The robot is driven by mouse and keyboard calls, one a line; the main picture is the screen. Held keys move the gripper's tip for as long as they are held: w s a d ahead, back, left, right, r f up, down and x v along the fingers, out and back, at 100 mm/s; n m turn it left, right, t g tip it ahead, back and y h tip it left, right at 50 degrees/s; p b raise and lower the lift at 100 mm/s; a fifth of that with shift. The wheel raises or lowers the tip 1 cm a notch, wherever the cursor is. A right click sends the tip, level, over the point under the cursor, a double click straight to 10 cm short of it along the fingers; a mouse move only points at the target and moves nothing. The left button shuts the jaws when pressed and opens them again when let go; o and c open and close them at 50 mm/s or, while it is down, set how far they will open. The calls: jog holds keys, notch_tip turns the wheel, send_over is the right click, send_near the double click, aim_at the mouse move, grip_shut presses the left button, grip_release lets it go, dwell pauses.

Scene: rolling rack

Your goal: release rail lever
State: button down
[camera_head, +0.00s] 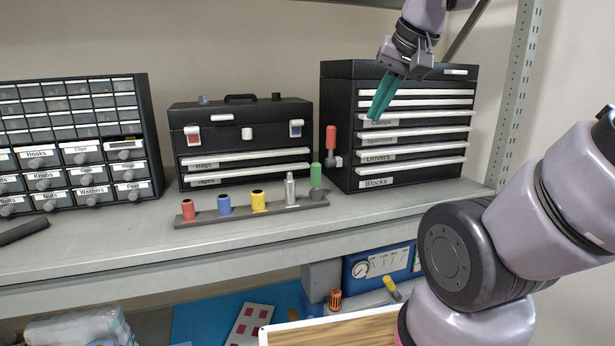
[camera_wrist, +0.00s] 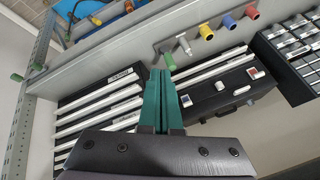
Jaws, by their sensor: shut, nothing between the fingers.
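A grey rail (camera_head: 238,210) lies on the shelf top and carries a red (camera_head: 188,210), a blue (camera_head: 224,205) and a yellow (camera_head: 258,201) cylinder and a metal pin (camera_head: 290,188). A green-handled lever (camera_head: 316,176) stands upright at the rail's right end. Its green handle (camera_wrist: 169,61) also shows in the wrist view, just beyond the fingertips in the picture. My gripper (camera_head: 376,113) is shut and empty, with teal fingers pointing down. It is above and to the right of the lever, in front of the drawer cabinet, and apart from the lever.
A black drawer cabinet (camera_head: 340,95) stands behind my gripper, with a red-handled part (camera_head: 331,140) at its left side. A black toolbox (camera_head: 240,118) and a small-drawer organizer (camera_head: 68,118) stand further left. A perforated post (camera_head: 517,90) rises at right. The shelf front is mostly clear.

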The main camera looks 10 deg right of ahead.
jog(key=w+a+f+h, duration=0.2)
jog(key=w+a+f, duration=0.2)
jog(key=w, duration=0.3)
jog(key=w+a+f+g+h, duration=0.1)
jog(key=w+a+f+h, duration=0.2)
jog(key=w+a, duration=0.3)
jog(key=w+a+f+n+g+h, duration=0.1)
jog(key=w+a+f+h, duration=0.2)
jog(key=w, duration=0.7)
notch_tip(320, 180, down, 3)
jog(key=shift+a+r, duration=0.1)
jog(key=shift+a, duration=1)
send_near(316, 182)
jog(key=w+d+f, duration=0.1)
jog(key=w+f, duration=0.3)
jog(key=shift+w, duration=0.35)
jog(key=shift+d+r+g, duration=0.1)
jog(key=shift+g, duration=0.2)
